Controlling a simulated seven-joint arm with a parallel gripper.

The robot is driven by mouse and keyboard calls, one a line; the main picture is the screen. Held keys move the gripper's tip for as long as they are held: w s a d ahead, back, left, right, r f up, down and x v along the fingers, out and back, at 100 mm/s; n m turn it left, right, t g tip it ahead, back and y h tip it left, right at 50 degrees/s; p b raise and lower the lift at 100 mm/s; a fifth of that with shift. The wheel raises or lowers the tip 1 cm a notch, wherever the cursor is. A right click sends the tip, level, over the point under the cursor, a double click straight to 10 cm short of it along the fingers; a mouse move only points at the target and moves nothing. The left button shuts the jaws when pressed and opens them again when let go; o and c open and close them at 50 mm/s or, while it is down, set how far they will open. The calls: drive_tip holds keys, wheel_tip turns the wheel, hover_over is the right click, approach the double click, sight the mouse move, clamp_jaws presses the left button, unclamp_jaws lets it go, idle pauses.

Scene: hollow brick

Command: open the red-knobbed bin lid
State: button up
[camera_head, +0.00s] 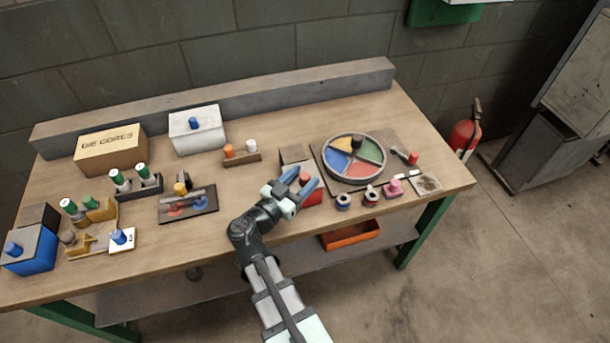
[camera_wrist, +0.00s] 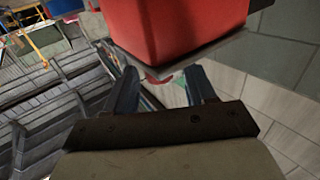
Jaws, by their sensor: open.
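The red bin (camera_head: 312,198) stands near the front edge of the bench, right of centre, partly hidden by my gripper. Its red knob (camera_head: 304,177) shows between the blue fingers of my gripper (camera_head: 300,182). In the wrist view the red bin (camera_wrist: 180,25) fills the top, with the grey edge of its lid (camera_wrist: 205,57) along it. A sliver of the red knob (camera_wrist: 158,80) shows between the open fingers (camera_wrist: 162,78). I cannot tell whether the fingers touch the knob. The lid looks closed on the bin.
A round tray with coloured sectors (camera_head: 354,180) lies just right of the bin. Spools (camera_head: 343,201) and a pink stamp (camera_head: 393,187) stand to the right. A dark plate with a handled tool (camera_head: 188,204) lies left. A brown-grey block (camera_head: 294,154) is behind.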

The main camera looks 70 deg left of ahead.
drive_tip(key=shift+w+a, duration=0.4)
drive_tip(key=shift+w, duration=0.2)
clamp_jaws()
idle(0.3)
